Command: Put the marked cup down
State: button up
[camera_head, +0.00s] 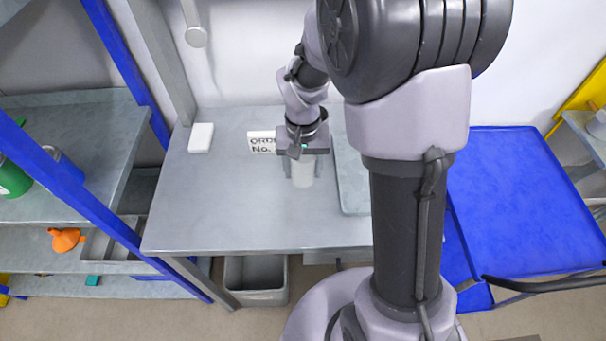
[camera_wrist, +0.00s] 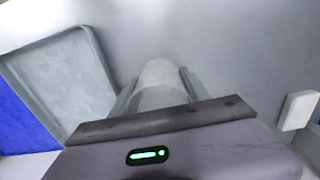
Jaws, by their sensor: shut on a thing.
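A pale grey-white cup (camera_head: 303,174) is at my gripper (camera_head: 302,160) over the grey table (camera_head: 215,220) in the head view. In the wrist view the cup (camera_wrist: 160,88) sits between the two fingers of my gripper (camera_wrist: 160,92), which are shut on it. The cup looks upright. I cannot tell whether its base touches the table, and no mark on it can be made out.
A grey tray (camera_head: 352,185) lies just right of the cup, partly hidden by my arm. A sign reading "ORDE.. No." (camera_head: 261,142) stands behind. A white block (camera_head: 201,138) is at the back left. The table's front left is clear.

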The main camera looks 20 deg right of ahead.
jog(key=shift+f, duration=1.15)
jog(key=o, duration=1.3)
jog(key=shift+d, duration=0.1)
jog(key=shift+r, duration=0.15)
